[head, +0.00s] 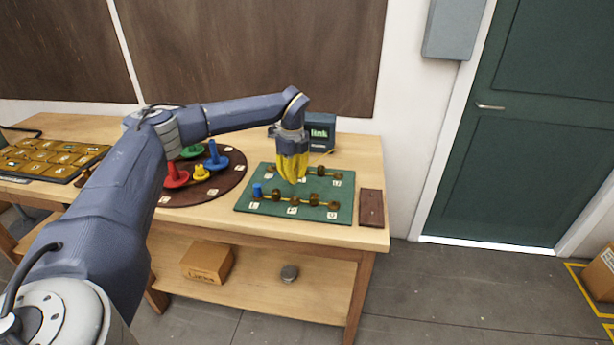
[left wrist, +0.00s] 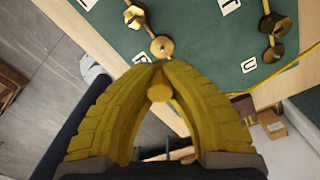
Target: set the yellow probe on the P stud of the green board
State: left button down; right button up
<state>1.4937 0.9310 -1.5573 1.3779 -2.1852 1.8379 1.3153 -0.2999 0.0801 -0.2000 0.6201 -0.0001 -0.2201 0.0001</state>
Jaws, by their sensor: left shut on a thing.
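My left gripper (head: 293,181) has yellow fingers and is over the middle of the green board (head: 243,207). In the left wrist view its fingertips (left wrist: 158,66) meet at the front. The yellow probe (left wrist: 158,92) shows as a small round yellow end between the fingers; the rest is hidden. The P label (left wrist: 140,58) lies just beyond the fingertips, with a brass stud (left wrist: 162,47) beside it. I cannot tell the probe's height above the board or whether it touches a stud. My right gripper is out of view.
A blue peg (head: 257,190) stands at the board's left end. A dark round tray (head: 232,183) with red, green, blue and yellow pieces is left of it. A "link" box (head: 320,132) stands behind, a brown block (head: 371,207) at right.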

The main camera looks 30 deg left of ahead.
aim_at(294, 170)
pick_arm(q)
jog(key=n, duration=0.3)
jog(key=shift+w, duration=0.2)
jog(key=shift+f, duration=3.3)
jog(key=shift+f, duration=0.65)
jog(key=c, duration=1.5)
grip_release()
jog(key=shift+r, duration=0.1)
notch_tip(294, 170, up, 12)
jog(key=shift+f, duration=0.1)
